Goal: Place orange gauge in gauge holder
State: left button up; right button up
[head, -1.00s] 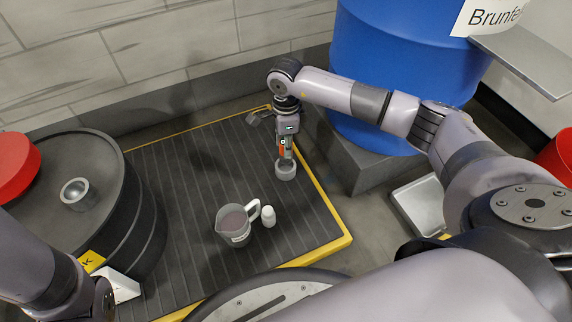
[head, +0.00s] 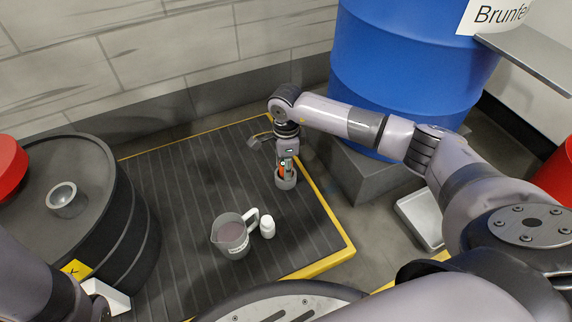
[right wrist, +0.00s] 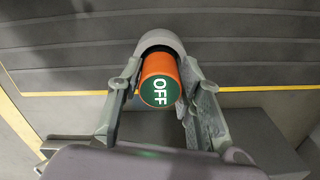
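The orange gauge (head: 282,170) has a green end marked OFF, which shows in the right wrist view (right wrist: 159,92). My right gripper (head: 286,167) points down, with its fingers on either side of the gauge, and appears shut on it. The gauge holder (head: 287,182) is a round grey cup on the dark ribbed platform. The gauge's lower end is at or inside the holder's mouth; its depth is hidden. In the right wrist view the holder's grey rim (right wrist: 160,40) curves behind the gauge.
A jug (head: 231,236) and a small white bottle (head: 267,227) stand on the ribbed platform (head: 190,190), in front of the holder. A black drum (head: 110,180) with a metal cup (head: 64,198) is left. A blue drum (head: 400,80) stands behind my right arm.

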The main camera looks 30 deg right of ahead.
jog(key=o, duration=0.3)
jog(key=shift+r, duration=0.15)
notch_tip(320, 180, up, 11)
jog(key=p, duration=0.8)
jog(key=shift+f, duration=0.2)
jog(key=shift+a+r+p, duration=0.1)
jog(key=shift+r+p, duration=0.3)
jog(key=shift+r, duration=0.35)
